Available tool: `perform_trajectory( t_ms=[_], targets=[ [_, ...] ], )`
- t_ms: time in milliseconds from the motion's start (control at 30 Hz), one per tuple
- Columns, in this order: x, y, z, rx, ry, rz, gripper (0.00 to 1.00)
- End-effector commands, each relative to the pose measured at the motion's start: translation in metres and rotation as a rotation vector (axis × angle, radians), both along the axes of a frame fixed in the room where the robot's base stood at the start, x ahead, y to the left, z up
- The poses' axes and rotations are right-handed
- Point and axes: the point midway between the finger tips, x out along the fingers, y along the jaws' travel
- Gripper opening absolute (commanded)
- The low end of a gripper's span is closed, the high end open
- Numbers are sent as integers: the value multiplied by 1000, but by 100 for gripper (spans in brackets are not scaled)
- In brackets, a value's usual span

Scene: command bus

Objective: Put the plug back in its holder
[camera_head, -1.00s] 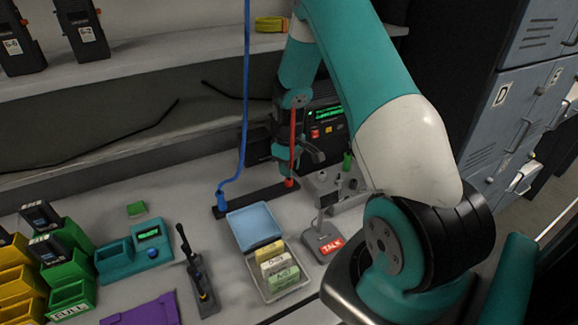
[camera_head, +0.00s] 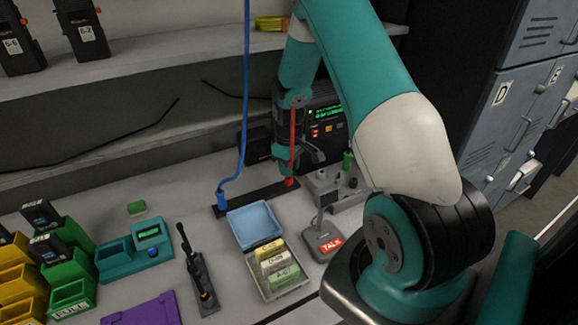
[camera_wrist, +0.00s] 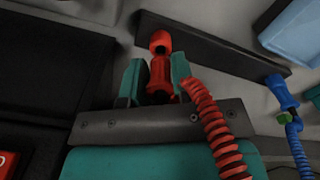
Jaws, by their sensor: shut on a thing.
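My gripper (camera_wrist: 154,82) is shut on a red plug (camera_wrist: 160,70) with a coiled red cord (camera_wrist: 218,130). In the head view the red plug (camera_head: 290,182) hangs below my gripper (camera_head: 283,160), near the right end of a long black strip (camera_head: 262,194) on the counter. The strip also shows in the wrist view (camera_wrist: 215,52), behind the plug's tip. A blue plug (camera_head: 221,197) with a blue cord stands in the strip's left end. I cannot tell whether the red plug touches the strip or is in a socket.
A grey box with a green-topped part (camera_head: 347,160) stands just right of my gripper. A radio unit (camera_head: 325,120) with a green display is behind.

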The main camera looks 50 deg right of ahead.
Motion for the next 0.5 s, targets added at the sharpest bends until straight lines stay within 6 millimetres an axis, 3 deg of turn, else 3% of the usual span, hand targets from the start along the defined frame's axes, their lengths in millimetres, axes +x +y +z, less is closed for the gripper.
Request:
perform_trajectory(
  t_ms=[500],
  targets=[
    [0,0,-5,0,0,0,10]
  ],
)
